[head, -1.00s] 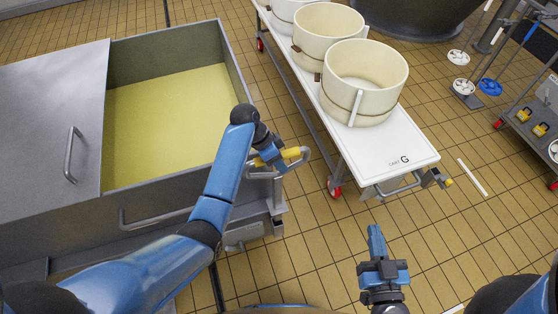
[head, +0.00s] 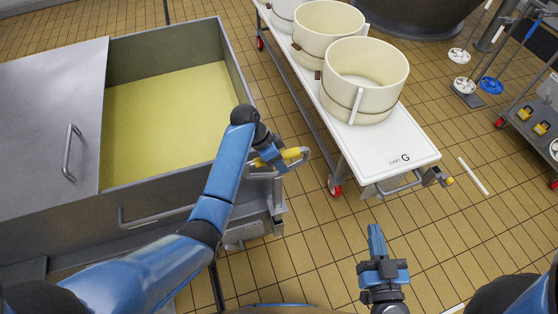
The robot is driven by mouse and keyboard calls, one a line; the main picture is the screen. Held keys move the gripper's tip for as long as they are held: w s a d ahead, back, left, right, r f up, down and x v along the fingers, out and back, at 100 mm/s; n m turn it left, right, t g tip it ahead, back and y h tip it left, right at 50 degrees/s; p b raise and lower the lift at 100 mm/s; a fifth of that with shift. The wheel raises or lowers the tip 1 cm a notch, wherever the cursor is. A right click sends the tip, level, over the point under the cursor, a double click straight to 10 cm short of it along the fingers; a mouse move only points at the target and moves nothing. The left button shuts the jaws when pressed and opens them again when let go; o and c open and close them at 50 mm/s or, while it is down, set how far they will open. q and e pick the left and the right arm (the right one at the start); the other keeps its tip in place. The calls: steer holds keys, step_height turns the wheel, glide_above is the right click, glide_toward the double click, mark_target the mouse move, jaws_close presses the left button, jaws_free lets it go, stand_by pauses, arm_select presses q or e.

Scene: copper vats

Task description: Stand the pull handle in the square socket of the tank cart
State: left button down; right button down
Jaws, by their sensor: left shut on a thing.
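My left gripper (head: 272,158) is shut on the pull handle (head: 292,154), which shows a yellow grip and a grey bent end. It holds the handle beside the near right corner of the grey tank cart (head: 160,207). The gripper hides part of the handle, and I cannot tell whether the handle touches the cart. I cannot make out the square socket. The tank's lid is partly across, and yellow liquid shows inside. My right gripper (head: 376,240) appears shut and empty, low over the floor right of the tank cart.
A white-topped cart (head: 385,155) marked G carries several cream tubs (head: 366,75) to the right of the tank. A grey trolley (head: 525,135) stands at the far right. A white strip (head: 473,176) lies on the tiled floor. Floor between the carts is open.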

mark_target(279, 173)
arm_select(q)
steer(key=shift+f+b, duration=2.15)
steer(key=shift+f, duration=0.85)
steer(key=shift+f+b, duration=3.1)
steer(key=shift+f, duration=1.05)
steer(key=c, duration=0.8)
jaws_free()
steer(key=shift+o, duration=0.4)
steer(key=shift+s+f, duration=0.15)
steer(key=shift+f, duration=0.05)
steer(key=shift+a+r, duration=0.2)
steer(key=shift+r, duration=0.3)
steer(key=b+v, duration=0.1)
steer(key=v, duration=0.9)
